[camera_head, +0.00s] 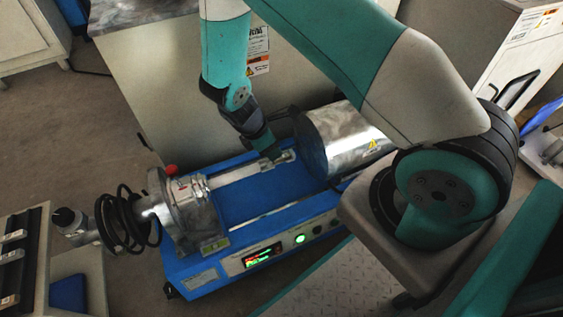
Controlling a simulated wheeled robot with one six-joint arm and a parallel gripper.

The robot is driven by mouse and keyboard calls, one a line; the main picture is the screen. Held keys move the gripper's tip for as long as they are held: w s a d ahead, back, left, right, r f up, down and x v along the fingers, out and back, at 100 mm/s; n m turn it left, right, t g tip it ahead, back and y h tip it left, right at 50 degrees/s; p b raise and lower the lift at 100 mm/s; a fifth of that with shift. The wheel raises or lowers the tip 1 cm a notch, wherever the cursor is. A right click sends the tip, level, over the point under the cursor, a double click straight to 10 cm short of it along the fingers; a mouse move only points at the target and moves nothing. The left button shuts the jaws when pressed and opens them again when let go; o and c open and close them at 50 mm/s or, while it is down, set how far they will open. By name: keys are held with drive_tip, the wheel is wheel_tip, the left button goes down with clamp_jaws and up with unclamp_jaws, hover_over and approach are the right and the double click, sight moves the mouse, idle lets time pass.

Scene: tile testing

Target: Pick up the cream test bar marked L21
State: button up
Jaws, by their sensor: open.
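I cannot make out a cream test bar marked L21 or read that mark anywhere in the head view. A pale grey bar or shaft (236,176) lies across the blue machine (262,208), between a metal flange and a metal drum. I cannot tell whether it is a test bar. My gripper (271,152) is open and points down at the right end of this shaft, near a metal fitting. It partly overlaps the fitting in the picture, and I cannot tell whether they touch.
The metal drum (345,142) stands right of my gripper, and the metal flange (190,212) with black coiled cable (127,219) is at left. A dark rack (12,275) with small pale labels is cut off at the left edge. A pale cabinet (165,70) stands behind the machine.

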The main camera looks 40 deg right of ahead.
sight(282, 158)
drive_tip(key=shift+b+x, duration=1.55)
drive_tip(key=shift+x, duration=1.65)
drive_tip(key=shift+w+d+r, duration=0.1)
drive_tip(key=shift+r, duration=0.05)
clamp_jaws()
